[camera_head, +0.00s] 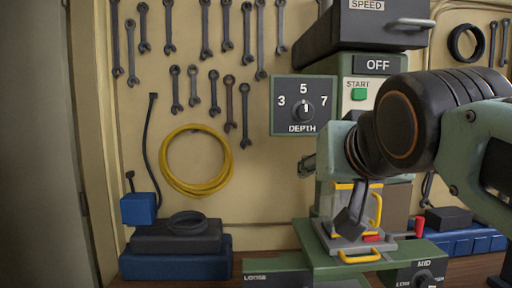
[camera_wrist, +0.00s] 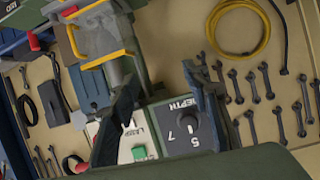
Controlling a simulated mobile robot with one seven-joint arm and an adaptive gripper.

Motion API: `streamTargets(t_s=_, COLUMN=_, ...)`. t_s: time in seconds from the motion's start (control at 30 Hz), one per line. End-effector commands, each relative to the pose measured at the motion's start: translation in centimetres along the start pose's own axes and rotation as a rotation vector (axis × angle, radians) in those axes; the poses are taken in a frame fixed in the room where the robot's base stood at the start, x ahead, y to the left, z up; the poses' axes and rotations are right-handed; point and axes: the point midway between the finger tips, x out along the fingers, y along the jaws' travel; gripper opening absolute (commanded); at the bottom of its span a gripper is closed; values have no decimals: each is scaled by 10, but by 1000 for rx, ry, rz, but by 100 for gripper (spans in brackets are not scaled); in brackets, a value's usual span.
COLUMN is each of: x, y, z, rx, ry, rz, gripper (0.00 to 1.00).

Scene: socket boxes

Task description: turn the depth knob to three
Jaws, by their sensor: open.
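The depth knob (camera_head: 303,111) is a dark round dial on a grey panel (camera_head: 282,122) marked 3, 5 and 7. Its light mark appears to point up, near the 5. The knob also shows in the wrist view (camera_wrist: 189,127), where the panel is turned and the 3 cannot be made out. My gripper (camera_wrist: 162,82) is open and empty, with its dark fingers spread left and right in the wrist view. In the head view my arm comes in from the right, and my wrist is right of and below the knob. My fingers appear apart from the knob.
The green START button (camera_head: 359,94) and OFF sign (camera_head: 377,65) are right of the knob. A SPEED box (camera_head: 340,33) with a handle overhangs above. A vise with yellow handles (camera_head: 360,257) stands below. Wrenches and a yellow cable coil (camera_head: 166,176) hang on the wall.

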Motion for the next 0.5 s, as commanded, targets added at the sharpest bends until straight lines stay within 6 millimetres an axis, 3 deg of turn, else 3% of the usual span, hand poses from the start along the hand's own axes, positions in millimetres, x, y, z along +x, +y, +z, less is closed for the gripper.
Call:
streamTargets(t_s=0.07, x=2, y=-4, z=-8, rx=23, ry=86, rz=-17, gripper=43)
streamTargets(t_s=0.3, x=-18, y=-13, z=-58, rx=90, ry=299, rz=-68, gripper=43)
streamTargets(t_s=0.5, x=-32, y=-17, z=-80, rx=119, ry=384, rz=-93, gripper=43)
